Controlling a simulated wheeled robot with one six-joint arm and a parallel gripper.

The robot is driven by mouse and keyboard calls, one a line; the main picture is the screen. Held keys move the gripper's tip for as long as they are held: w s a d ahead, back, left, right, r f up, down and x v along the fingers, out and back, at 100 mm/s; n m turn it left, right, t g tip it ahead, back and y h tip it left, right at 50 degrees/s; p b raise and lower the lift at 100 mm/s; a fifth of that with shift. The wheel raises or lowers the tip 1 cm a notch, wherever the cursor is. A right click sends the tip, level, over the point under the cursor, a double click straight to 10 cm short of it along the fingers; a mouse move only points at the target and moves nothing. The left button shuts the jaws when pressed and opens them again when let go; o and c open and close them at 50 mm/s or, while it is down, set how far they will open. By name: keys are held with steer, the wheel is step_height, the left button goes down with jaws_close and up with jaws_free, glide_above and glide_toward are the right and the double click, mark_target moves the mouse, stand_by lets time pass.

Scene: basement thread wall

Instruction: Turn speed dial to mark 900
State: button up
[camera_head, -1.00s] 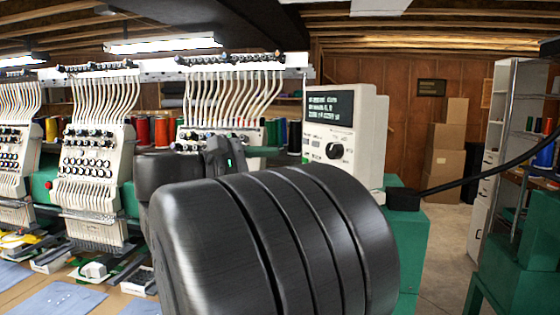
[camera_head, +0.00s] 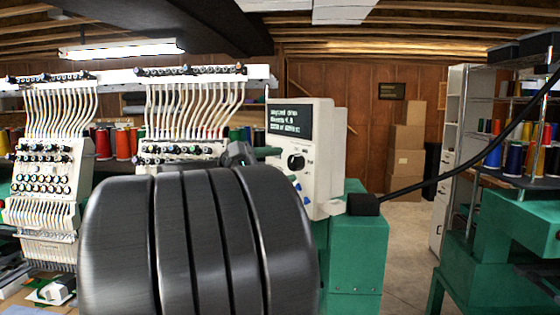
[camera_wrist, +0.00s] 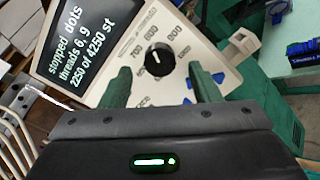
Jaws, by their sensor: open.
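The speed dial (camera_head: 296,162) is a round black knob on the pale control panel (camera_head: 325,150), below its dark screen. In the wrist view the dial (camera_wrist: 160,62) has a short white mark pointing roughly up, with a ring of printed numbers around it; 700 and 800 seem readable, the others are unclear. My gripper (camera_wrist: 160,70) is open, its two green fingers either side of the dial in that view, with no contact visible. In the head view the gripper (camera_head: 238,154) is left of the panel, partly hidden behind my dark arm.
Blue buttons (camera_head: 306,200) sit below the dial on the panel. Embroidery heads (camera_head: 45,190) with white thread tubes stand at the left. A green cabinet (camera_head: 357,245) is beneath the panel. A black cable (camera_head: 440,178) runs right. Shelves with thread spools (camera_head: 515,158) stand at the far right.

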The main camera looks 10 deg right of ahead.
steer(key=shift+x, duration=1.3)
steer(key=c, duration=1)
steer(key=shift+f+b, duration=0.15)
steer(key=shift+b, duration=0.15)
